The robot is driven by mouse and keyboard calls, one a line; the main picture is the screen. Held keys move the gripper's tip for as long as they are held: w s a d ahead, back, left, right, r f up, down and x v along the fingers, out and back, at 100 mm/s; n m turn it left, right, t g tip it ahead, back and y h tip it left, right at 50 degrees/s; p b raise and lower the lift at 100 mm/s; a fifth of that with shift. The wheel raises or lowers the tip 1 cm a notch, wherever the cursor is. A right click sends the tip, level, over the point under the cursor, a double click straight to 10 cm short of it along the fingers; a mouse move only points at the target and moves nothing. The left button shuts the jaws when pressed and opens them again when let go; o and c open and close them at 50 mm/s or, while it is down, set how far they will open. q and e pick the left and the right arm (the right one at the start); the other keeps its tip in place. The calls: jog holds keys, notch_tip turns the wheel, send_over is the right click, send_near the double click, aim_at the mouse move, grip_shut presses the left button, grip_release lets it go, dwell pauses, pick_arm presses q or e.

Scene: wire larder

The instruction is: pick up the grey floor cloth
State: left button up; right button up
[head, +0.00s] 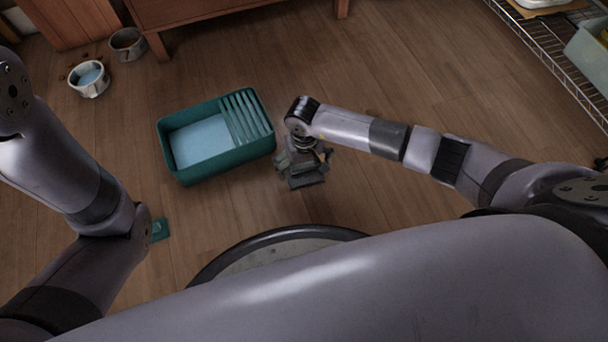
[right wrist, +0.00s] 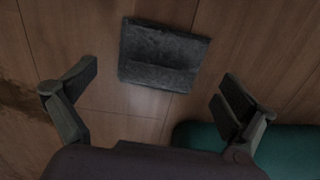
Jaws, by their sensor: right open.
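The grey floor cloth (right wrist: 162,52) lies flat on the wooden floor in the right wrist view, with a fold line across it. It is ahead of and between the fingertips of my right gripper (right wrist: 158,90), which is open and empty. The cloth does not touch either finger in that view. In the head view my right gripper (head: 304,165) is low over the floor, just right of the teal tray; there it is hard to tell the cloth from the dark fingers.
The teal tray (head: 225,161) holds pale blue water and has a ribbed end; its edge also shows in the right wrist view (right wrist: 290,150). Two bowls (head: 89,80) stand near the wooden cabinet. A wire rack (head: 540,45) stands at right.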

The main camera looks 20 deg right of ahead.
aim_at(304, 172)
notch_tip(304, 172, down, 2)
jog(key=shift+b, duration=0.4)
jog(key=c, duration=0.9)
jog(key=shift+s+d, duration=0.1)
jog(key=c, duration=0.5)
